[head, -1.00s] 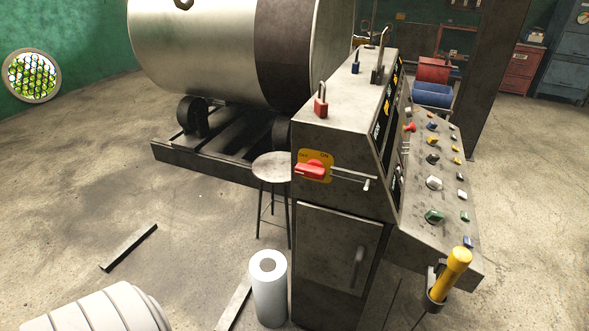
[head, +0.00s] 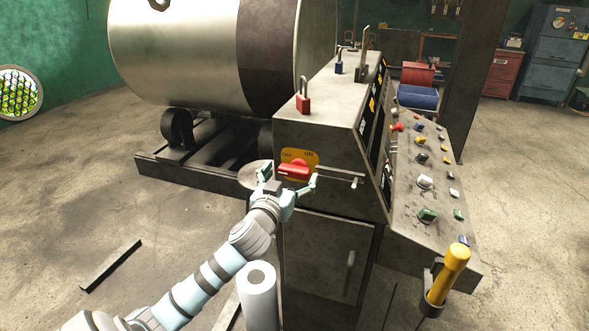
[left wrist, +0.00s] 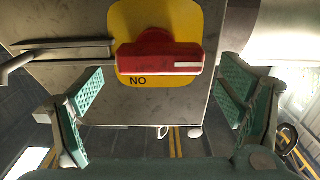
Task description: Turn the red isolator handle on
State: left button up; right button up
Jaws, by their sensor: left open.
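The red isolator handle (head: 293,171) sits on a yellow plate (head: 311,156) marked OFF and ON, on the end face of the grey control cabinet. It lies about level, its white-marked end towards the OFF side. My left gripper (head: 289,178) is open in front of it, one finger on each side. In the left wrist view, turned over, the red handle (left wrist: 160,55) lies ahead of the open left gripper (left wrist: 163,82), with visible gaps between it and both fingers. My right gripper is not in view.
A metal rod (head: 340,174) sticks out just right of the plate. A red padlock (head: 303,96) stands on the cabinet top. A stool (head: 250,178) and a white roll (head: 258,295) stand close to my left arm. Buttons cover the sloped panel at right.

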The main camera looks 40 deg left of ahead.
pick_arm(q)
jog(key=shift+x, duration=1.4)
jog(key=shift+c, duration=0.4)
jog(key=c, duration=1.1)
